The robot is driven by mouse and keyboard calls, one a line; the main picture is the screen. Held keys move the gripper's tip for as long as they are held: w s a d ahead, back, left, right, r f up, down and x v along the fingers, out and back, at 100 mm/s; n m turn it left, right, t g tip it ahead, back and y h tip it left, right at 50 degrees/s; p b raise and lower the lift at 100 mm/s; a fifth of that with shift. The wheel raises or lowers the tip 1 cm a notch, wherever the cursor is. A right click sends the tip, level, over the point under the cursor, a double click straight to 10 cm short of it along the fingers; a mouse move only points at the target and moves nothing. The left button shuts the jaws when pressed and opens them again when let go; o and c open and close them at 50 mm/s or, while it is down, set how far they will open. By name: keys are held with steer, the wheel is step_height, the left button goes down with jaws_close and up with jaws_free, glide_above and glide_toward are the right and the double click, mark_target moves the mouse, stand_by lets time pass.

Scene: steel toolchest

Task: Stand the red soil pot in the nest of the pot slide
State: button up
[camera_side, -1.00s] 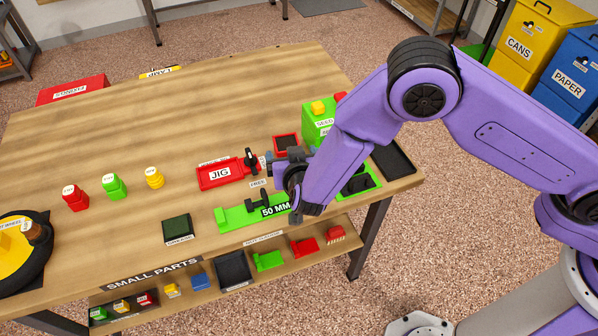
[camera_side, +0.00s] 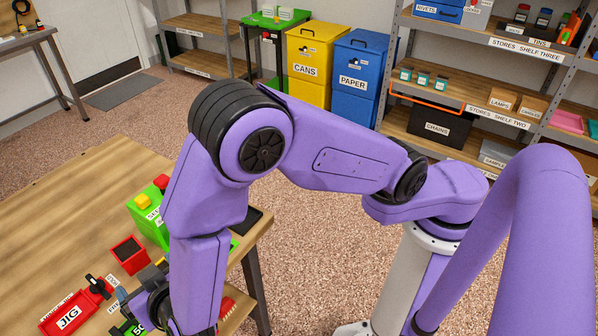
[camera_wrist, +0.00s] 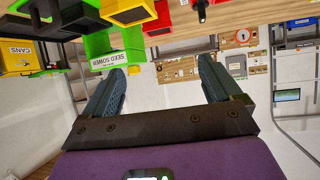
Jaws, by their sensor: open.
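The red soil pot (camera_side: 128,253) is a square red box with dark soil. It stands upright on the bench in the side view, in front of the green seed sower (camera_side: 148,215). My gripper (camera_wrist: 165,68) is open, with nothing between its fingers in the wrist view. In the side view it is low over the bench, just in front of the pot, partly hidden by my arm. A red shape (camera_wrist: 160,24) beside the seed sower in the wrist view may be the pot. A green piece marked 50 (camera_side: 132,328) may belong to the pot slide; its nest is not visible.
The red jig (camera_side: 70,316) lies left of my gripper with a black clamp on it. The wooden bench (camera_side: 75,230) is clear behind it. The yellow cans bin (camera_side: 305,70) and blue paper bin (camera_side: 355,75) stand well beyond the bench.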

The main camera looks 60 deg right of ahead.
step_height(320, 180, up, 6)
steer(key=s+a+n+g+y, duration=0.1)
steer(key=a+n+g+y, duration=0.1)
steer(key=n+g+y, duration=0.35)
steer(key=s+d+r+n+g+y, duration=0.1)
steer(key=s+d+r+n+g, duration=0.1)
steer(key=s+d, duration=0.5)
steer(key=s+d+r+n+g+y, duration=0.1)
steer(key=s+d+r+n+g, duration=0.2)
steer(key=s+d, duration=0.4)
steer(key=shift+d+r+n+g, duration=0.25)
steer(key=shift+d+n+g, duration=0.25)
steer(key=shift+d, duration=0.2)
steer(key=shift+o, duration=0.3)
steer(key=s+d+n+h, duration=0.1)
steer(key=s+d+h, duration=0.1)
steer(key=d, duration=0.8)
steer(key=s+d+r+n+h, duration=0.1)
steer(key=s+d, duration=0.4)
steer(key=d, duration=0.5)
steer(key=shift+r+n+h, duration=0.15)
steer(key=shift+n+h, duration=0.5)
steer(key=shift+h, duration=0.3)
steer(key=shift+s, duration=0.1)
steer(key=shift+a, duration=0.1)
